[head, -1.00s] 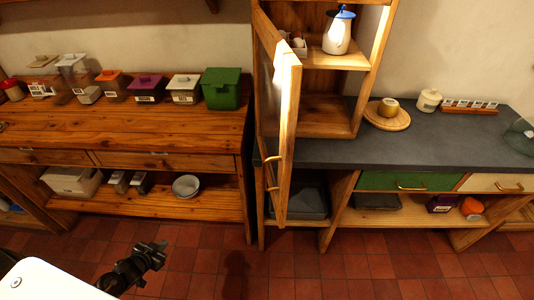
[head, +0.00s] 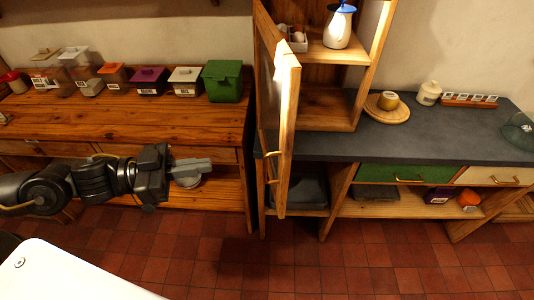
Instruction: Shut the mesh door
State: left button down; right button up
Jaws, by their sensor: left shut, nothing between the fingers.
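The mesh door (head: 287,140) hangs open on the tall pine cabinet (head: 327,106). It swings out toward me and shows nearly edge-on, with its mesh panel at a steep angle. A brass handle (head: 273,170) sits low on the door. My left gripper (head: 208,170) is shut and empty, left of the door and apart from it, in front of the left counter's drawers. My right gripper is not in view.
The left pine counter (head: 120,123) carries several lidded boxes, among them a green box (head: 222,82). Inside the cabinet stands a white jug (head: 339,28). The red tiled floor (head: 300,262) is clear.

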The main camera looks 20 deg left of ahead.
pick_arm(q)
jog(key=shift+w+d, duration=0.1)
jog(key=p, duration=0.4)
send_near(283, 154)
jog(key=x, duration=0.5)
jog(key=shift+d+r, duration=0.15)
jog(key=shift+r, duration=0.15)
jog(key=shift+w+d+f, duration=0.2)
jog(key=shift+w+d, duration=0.1)
jog(key=shift+d, duration=0.4)
